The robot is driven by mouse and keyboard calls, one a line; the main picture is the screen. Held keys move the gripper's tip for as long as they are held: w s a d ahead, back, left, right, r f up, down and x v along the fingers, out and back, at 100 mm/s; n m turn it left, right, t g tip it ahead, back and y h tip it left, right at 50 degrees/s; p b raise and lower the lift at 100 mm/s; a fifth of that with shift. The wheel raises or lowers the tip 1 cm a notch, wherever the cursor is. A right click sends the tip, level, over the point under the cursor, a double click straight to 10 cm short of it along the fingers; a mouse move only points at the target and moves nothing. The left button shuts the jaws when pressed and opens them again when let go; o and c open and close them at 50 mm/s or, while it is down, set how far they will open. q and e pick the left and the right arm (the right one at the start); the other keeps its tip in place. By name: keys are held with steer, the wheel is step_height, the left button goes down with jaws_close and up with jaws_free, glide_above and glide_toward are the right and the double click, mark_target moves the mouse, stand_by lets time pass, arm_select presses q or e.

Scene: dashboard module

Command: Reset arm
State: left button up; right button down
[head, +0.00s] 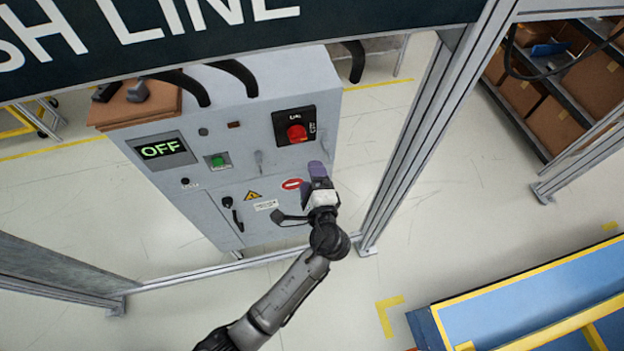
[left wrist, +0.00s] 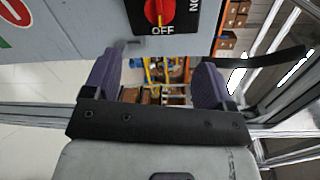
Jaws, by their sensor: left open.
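My left arm reaches in from the bottom of the head view, and its gripper (head: 318,172) is in front of the grey control cabinet (head: 225,120), below the red rotary switch (head: 297,133). In the left wrist view the two purple fingers of the gripper (left wrist: 155,80) stand apart with nothing between them. The red switch (left wrist: 160,12) shows there at the top edge, pointing at the OFF mark, beyond the fingertips and apart from them. The cabinet's display (head: 162,149) reads OFF in green. My right gripper is in neither view.
A metal frame post (head: 425,125) stands right of the cabinet, with a lower rail along the floor. A dark sign (head: 240,32) crosses the top. A blue and yellow platform (head: 540,300) is at lower right. Shelves with brown boxes (head: 555,125) stand at upper right.

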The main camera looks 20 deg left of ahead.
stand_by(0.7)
arm_select(q)
steer(key=s+a+n+g+h+p, duration=0.2)
steer(key=s+a+n+g+h, duration=0.1)
steer(key=s, duration=0.7)
steer(key=s+a+f+n+g+h+p, duration=0.1)
steer(key=s+a+n+g+h+p, duration=0.2)
steer(key=s, duration=0.8)
steer(key=s+a+f+n+g+h+p, duration=0.1)
steer(key=s+a+n+g+h+p, duration=0.2)
steer(key=s+n, duration=0.4)
steer(key=s+a+g, duration=0.1)
steer(key=s+g, duration=0.1)
steer(key=s, duration=0.2)
steer(key=shift+f, duration=0.1)
